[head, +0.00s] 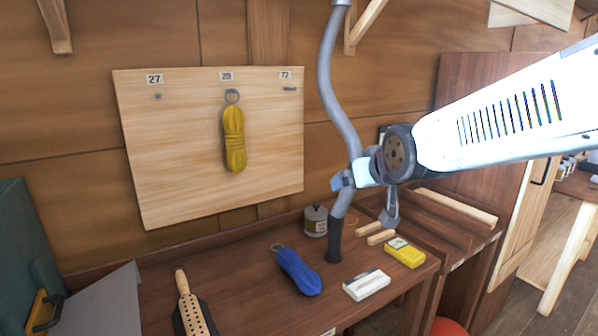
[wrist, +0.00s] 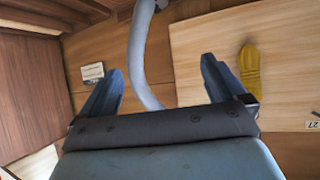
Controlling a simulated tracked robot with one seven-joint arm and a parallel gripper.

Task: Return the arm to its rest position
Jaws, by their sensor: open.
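My arm reaches in from the right edge of the head view. My gripper (head: 352,181) is at its end, raised above the bench, partly overlapping a grey curved pipe in the picture. In the wrist view my gripper (wrist: 162,66) has its two blue fingers spread wide, with nothing held between them. The pipe (wrist: 145,50) shows beyond the gap between the fingers; I cannot tell how near it is.
A pale board (head: 170,190) on the wall bears a hanging yellow bundle (head: 234,140). The grey pipe (head: 328,80) stands nearby.

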